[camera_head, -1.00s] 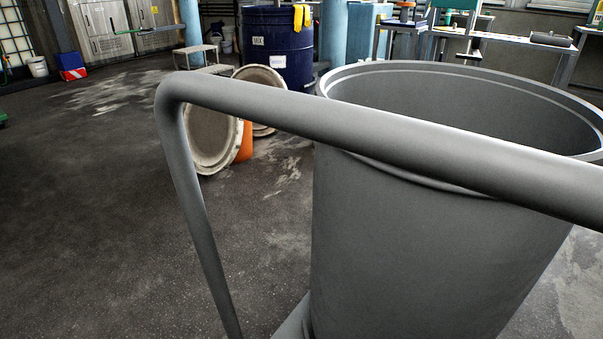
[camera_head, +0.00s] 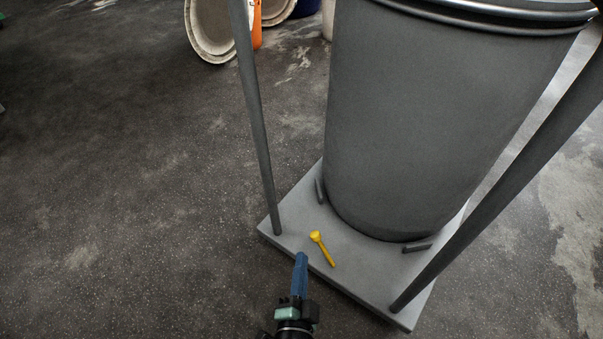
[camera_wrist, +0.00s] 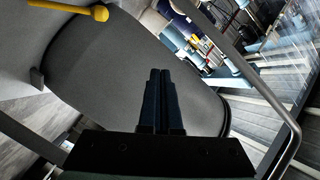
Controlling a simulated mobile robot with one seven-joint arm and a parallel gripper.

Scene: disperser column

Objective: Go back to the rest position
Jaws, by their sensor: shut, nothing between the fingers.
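My gripper (camera_head: 301,258) is at the bottom middle of the head view, with its blue fingers together and nothing between them. In the wrist view its dark fingers (camera_wrist: 160,74) are side by side, pointing up the picture. A small yellow tool with a round head (camera_head: 323,247) lies on the cart's grey platform, just beyond and to the right of my fingertips in the head view. The yellow tool also shows at the top left of the wrist view (camera_wrist: 70,8). My gripper looks apart from it.
A large grey drum (camera_head: 420,120) stands on the flat cart platform (camera_head: 365,285). Slanting handle posts rise on its left (camera_head: 253,105) and right (camera_head: 510,180). Round pale lids (camera_head: 207,32) lean at the back. The dark floor on the left is clear.

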